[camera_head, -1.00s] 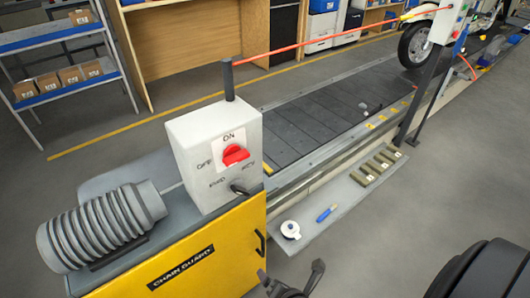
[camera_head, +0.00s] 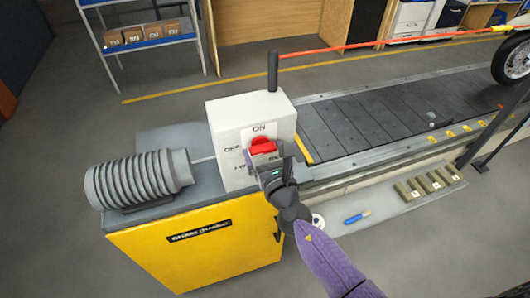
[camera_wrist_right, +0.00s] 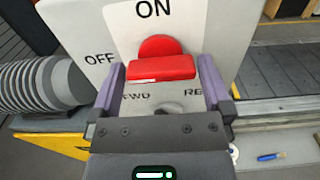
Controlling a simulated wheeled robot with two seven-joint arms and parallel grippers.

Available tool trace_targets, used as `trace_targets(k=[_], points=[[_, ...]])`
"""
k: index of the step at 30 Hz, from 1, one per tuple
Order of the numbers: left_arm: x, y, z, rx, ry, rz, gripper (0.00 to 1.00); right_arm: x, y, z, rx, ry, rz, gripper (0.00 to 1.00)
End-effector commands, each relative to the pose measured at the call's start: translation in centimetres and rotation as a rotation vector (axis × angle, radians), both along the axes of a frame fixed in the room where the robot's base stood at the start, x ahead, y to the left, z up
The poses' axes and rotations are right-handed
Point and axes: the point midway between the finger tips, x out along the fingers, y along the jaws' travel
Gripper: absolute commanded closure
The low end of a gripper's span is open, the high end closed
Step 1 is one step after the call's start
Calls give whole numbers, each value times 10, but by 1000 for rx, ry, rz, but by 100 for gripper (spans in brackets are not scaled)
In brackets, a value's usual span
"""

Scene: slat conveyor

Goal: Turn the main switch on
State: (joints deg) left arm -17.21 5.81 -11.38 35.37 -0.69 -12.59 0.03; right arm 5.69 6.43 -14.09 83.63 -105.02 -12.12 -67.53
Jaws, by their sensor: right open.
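The main switch is a red rotary knob (camera_head: 262,147) on the front of a white control box (camera_head: 226,115). It also shows in the right wrist view (camera_wrist_right: 160,66), below the word ON and to the right of the word OFF. My right gripper (camera_head: 265,160) is at the front of the box. In the right wrist view its two fingers (camera_wrist_right: 162,78) stand open, one on each side of the red knob, with gaps to it. A smaller dark selector (camera_wrist_right: 170,108) sits below, between FWD and REV, partly hidden. My left gripper is not in view.
The box stands on a yellow chain guard (camera_head: 190,250) beside a ribbed grey motor (camera_head: 135,180). The slat conveyor (camera_head: 350,125) runs off to the right. A low shelf holds a blue marker (camera_head: 357,217) and several small blocks (camera_head: 430,184). A dark post (camera_head: 273,72) rises behind the box.

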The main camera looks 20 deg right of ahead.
Motion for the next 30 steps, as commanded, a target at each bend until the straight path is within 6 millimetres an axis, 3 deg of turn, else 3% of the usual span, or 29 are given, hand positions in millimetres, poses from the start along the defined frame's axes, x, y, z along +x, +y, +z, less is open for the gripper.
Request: trace_targets(k=[7, 17, 30], points=[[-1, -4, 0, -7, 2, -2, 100, 1, 0, 0, 1, 1, 0, 0], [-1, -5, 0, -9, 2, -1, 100, 1, 0, 0, 1, 1, 0, 68], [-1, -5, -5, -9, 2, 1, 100, 1, 0, -1, 125, 5, 0, 68]])
